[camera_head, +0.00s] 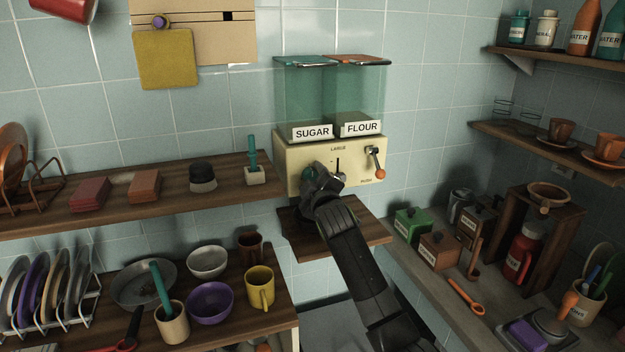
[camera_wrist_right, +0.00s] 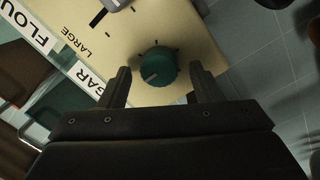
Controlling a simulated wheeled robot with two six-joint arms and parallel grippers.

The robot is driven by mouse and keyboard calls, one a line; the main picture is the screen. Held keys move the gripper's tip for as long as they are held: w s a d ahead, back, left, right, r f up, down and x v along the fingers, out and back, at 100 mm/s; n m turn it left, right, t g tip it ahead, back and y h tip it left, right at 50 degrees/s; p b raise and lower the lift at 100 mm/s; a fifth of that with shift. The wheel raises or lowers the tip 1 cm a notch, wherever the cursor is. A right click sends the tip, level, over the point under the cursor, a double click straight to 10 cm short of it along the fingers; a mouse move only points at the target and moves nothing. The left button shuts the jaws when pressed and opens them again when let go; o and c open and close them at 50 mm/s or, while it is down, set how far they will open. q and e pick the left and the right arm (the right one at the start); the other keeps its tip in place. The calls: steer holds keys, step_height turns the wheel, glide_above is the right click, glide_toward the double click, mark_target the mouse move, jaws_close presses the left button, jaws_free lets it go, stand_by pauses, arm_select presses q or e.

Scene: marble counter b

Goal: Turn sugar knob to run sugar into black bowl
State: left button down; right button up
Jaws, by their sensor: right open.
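The dispenser (camera_head: 292,160) is a cream box on the wall with two clear teal bins, labelled SUGAR (camera_head: 312,132) and FLOUR (camera_head: 361,128). My right gripper (camera_head: 318,180) is in front of the box's left half, below the SUGAR label, and hides the sugar knob in the head view. In the right wrist view the round teal sugar knob (camera_wrist_right: 157,68) lies between the two open fingers, with a gap on each side. A dark shape sits under the dispenser behind my right arm; I cannot tell whether it is the black bowl. My left gripper is out of view.
The dispenser's wooden shelf (camera_head: 368,235) juts out beneath it. An orange-tipped flour lever (camera_head: 377,164) is to the right of the gripper. A wall shelf (camera_head: 225,196) is at left, above purple (camera_head: 210,302) and grey (camera_head: 207,262) bowls. Canisters stand on the right counter.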

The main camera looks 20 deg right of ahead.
steer(key=shift+w, duration=0.1)
steer(key=c, duration=1)
steer(key=shift+m, duration=0.3)
steer(key=m+p, duration=0.1)
steer(key=m, duration=0.4)
steer(key=shift+r, duration=0.15)
steer(key=m, duration=0.3)
steer(key=m+p, duration=0.1)
steer(key=m, duration=0.1)
steer(key=shift+d+m+g+y, duration=0.2)
steer(key=shift+m+g+y, duration=0.1)
steer(key=shift+m+g, duration=0.1)
steer(key=o, duration=1)
